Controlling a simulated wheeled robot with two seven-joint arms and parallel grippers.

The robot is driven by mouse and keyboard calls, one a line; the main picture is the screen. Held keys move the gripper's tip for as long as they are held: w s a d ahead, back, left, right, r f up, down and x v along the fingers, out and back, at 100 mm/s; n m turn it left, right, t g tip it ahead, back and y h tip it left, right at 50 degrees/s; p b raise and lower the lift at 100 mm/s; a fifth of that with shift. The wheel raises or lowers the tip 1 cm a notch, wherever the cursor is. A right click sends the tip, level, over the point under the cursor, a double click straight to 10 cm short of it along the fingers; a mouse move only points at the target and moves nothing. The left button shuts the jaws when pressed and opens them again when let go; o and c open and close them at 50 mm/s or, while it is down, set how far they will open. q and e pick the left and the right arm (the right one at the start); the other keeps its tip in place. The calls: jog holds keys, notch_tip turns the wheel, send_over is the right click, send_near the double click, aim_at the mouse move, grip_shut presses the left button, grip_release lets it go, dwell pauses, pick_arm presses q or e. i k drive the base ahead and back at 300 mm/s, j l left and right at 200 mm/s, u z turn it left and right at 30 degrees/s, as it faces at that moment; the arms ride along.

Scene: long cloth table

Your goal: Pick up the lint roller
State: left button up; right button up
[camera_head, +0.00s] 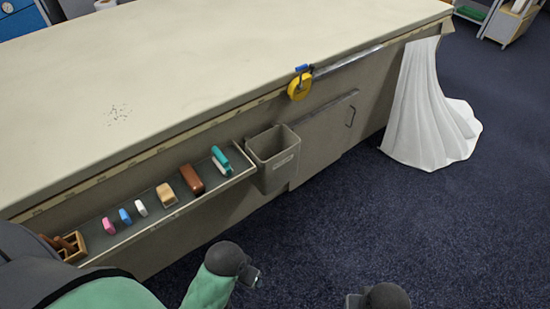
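A teal and white object (221,161), which looks like the lint roller, lies at the right end of a shelf along the table's side. Its details are too small to be sure. My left gripper (254,279) is low in the picture, in front of the shelf and well apart from the object. My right gripper (354,301) is at the bottom edge, partly cut off. I cannot see clearly whether either gripper is open or shut; neither visibly holds anything.
The shelf (153,221) also bears a brown block (192,179), a tan block (166,195), several small coloured items and a wooden holder (66,246). A grey bin (273,158) hangs beside it. A yellow tape roll (299,87) hangs from the table edge (237,101). White cloth (430,120) drapes at right.

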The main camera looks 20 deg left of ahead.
aim_at(220, 160)
jog(key=u, duration=2.2)
jog(key=k+l+u, duration=0.3)
jog(key=l, duration=0.25)
jog(key=k+l+u, duration=0.3)
jog(key=k, duration=0.25)
jog(key=l, duration=0.1)
